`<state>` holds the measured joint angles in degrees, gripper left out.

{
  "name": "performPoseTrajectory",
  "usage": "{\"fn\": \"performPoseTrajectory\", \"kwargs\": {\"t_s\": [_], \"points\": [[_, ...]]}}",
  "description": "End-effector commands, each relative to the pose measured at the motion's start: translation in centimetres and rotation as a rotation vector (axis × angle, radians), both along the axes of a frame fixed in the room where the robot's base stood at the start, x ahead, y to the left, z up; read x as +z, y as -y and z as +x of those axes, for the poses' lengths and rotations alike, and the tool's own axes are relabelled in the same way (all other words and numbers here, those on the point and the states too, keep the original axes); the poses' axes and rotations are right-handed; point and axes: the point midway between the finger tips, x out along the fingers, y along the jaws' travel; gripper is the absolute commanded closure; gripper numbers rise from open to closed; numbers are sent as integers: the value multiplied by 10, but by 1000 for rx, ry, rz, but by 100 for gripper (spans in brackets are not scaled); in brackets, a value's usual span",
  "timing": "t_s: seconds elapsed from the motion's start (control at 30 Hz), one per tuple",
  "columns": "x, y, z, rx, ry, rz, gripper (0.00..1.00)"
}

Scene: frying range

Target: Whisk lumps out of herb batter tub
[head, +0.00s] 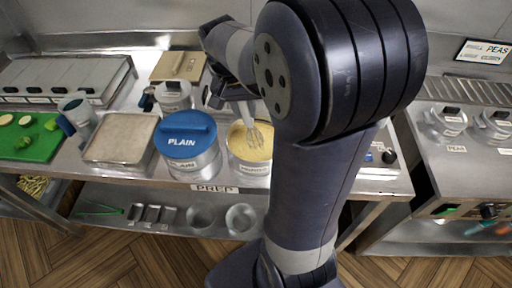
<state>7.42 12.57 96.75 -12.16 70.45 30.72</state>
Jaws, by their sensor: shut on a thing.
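An open steel tub (250,169) of yellowish batter (240,141) stands on the prep counter, partly hidden on its right by my arm. Its front label is too small to read. A wire whisk (254,136) points down into the tub, its wires at the batter. My gripper (244,105) is above the tub, shut on the whisk; my arm hides part of it. I cannot make out lumps in the batter. A tub with a blue lid (186,134) marked PLAIN stands just left of the open tub.
Pans sit on the lower shelf (165,222). A separate unit with pea containers (447,121) stands right.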

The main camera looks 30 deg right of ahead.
Motion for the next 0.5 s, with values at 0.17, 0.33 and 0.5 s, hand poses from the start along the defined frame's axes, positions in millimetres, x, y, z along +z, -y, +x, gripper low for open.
{"fn": "performPoseTrajectory", "kwargs": {"t_s": [0.17,0.33,0.5], "points": [[0,-1,-1,0,1,-1,99],[1,0,-1,0,1,-1,99],[10,0,-1,0,1,0,99]]}}
